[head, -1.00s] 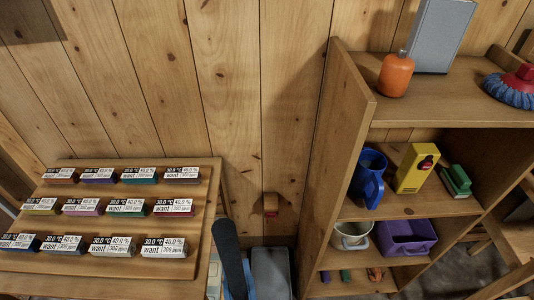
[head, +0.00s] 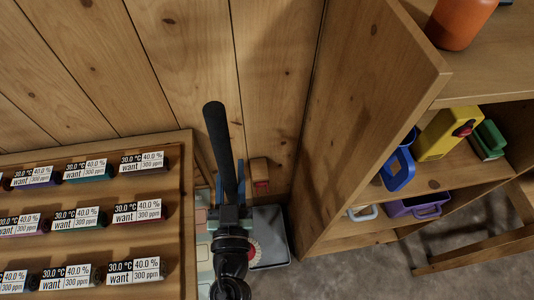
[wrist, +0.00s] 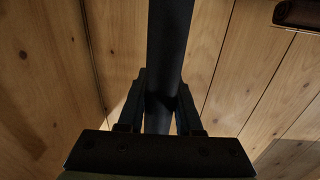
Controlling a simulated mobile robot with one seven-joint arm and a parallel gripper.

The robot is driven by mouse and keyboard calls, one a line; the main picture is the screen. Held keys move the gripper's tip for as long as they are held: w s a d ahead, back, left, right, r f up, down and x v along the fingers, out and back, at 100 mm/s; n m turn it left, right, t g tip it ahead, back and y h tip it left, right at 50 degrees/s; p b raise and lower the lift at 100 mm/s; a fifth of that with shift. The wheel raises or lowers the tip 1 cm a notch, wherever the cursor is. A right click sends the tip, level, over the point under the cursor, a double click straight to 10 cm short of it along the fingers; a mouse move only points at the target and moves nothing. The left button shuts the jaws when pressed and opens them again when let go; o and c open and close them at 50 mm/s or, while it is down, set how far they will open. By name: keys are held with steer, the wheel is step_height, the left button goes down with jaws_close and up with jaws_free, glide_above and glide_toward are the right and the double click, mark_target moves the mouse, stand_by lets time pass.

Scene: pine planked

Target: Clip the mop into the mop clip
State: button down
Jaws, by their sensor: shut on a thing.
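The mop shows as a long black handle (head: 219,135), standing nearly upright in front of the plank wall; its lower end and mop head are hidden. My gripper (head: 231,190) is shut on the handle, below its top end. In the wrist view the handle (wrist: 168,50) runs up between the two dark fingers (wrist: 160,110). A dark wooden piece (wrist: 298,14) shows at the wrist view's top right.
A slanted wooden board (head: 185,232) with rows of labelled blocks stands at left. A shelf unit (head: 365,110) stands at right, holding an orange bottle (head: 460,22), a yellow box (head: 446,133) and a purple bin (head: 415,206). A grey tray (head: 268,222) lies below the wall block.

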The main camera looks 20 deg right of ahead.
steer(key=w+d+f+m+g+h+b, duration=0.3)
steer(key=w+d+h+b, duration=0.1)
steer(key=d, duration=0.6)
steer(key=shift+f+m+h+b, duration=0.3)
steer(key=shift+m+h+b, duration=0.1)
steer(key=shift+h+b, duration=0.45)
steer(key=shift+d+f+b, duration=0.1)
steer(key=shift+b, duration=0.3)
step_height(320, 180, down, 9)
steer(key=b, duration=1.1)
steer(key=shift+b, duration=0.4)
steer(key=shift+f, duration=0.1)
steer(key=shift+r+b, duration=0.3)
steer(key=shift+b, duration=0.2)
